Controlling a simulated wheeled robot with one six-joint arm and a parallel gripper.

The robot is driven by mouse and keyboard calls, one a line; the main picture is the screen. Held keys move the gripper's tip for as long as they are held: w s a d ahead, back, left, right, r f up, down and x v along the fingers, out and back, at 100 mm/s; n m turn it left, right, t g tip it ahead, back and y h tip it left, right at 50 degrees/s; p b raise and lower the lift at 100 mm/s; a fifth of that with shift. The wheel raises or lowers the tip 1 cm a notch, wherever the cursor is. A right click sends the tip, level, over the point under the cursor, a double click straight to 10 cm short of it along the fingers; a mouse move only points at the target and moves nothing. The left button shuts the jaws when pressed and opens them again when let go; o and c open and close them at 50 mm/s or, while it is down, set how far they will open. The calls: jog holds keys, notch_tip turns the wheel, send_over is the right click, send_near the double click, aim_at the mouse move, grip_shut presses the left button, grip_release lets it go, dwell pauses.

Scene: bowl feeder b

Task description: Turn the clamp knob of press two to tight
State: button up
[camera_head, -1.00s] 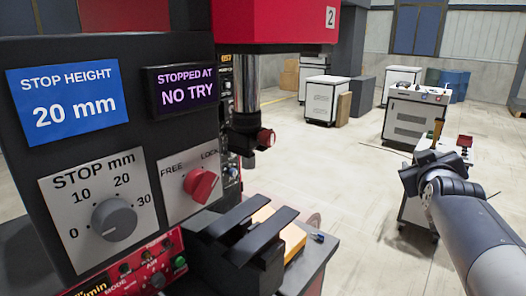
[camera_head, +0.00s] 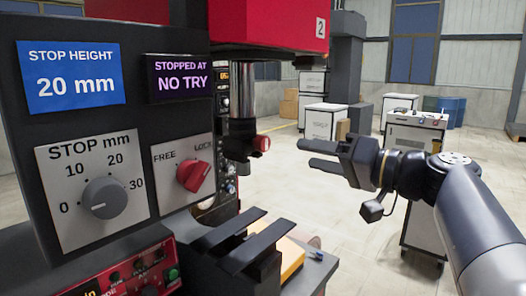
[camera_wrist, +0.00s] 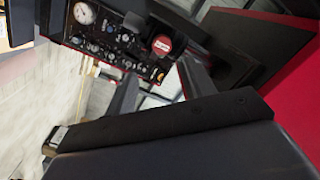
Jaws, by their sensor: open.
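A small red-ended knob (camera_head: 261,144) sticks out at the spindle's lower end. A red knob (camera_head: 193,175) sits on a plate (camera_head: 170,198) marked FREE and LOCK. I cannot tell which of these is the clamp knob, and no tight mark is readable. My gripper (camera_head: 308,154) is open and empty, with its fingers pointing left, to the right of and apart from the red-ended knob. The wrist view shows a round red part (camera_wrist: 162,44) ahead.
A grey STOP mm dial (camera_head: 105,200) is on the left panel, under a blue sign (camera_head: 70,78) reading 20 mm. A purple display (camera_head: 181,80) reads NO TRY. Black bars (camera_head: 262,240) jut out below the spindle.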

aim_at(266, 145)
jog(key=p+x, duration=0.2)
jog(key=x, duration=0.8)
jog(key=shift+w+a+p, duration=0.1)
jog(key=shift+a+p, duration=0.2)
jog(key=shift+a, duration=0.1)
jog(key=shift+c, duration=0.5)
jog(key=c, duration=0.9)
jog(key=shift+o, duration=0.2)
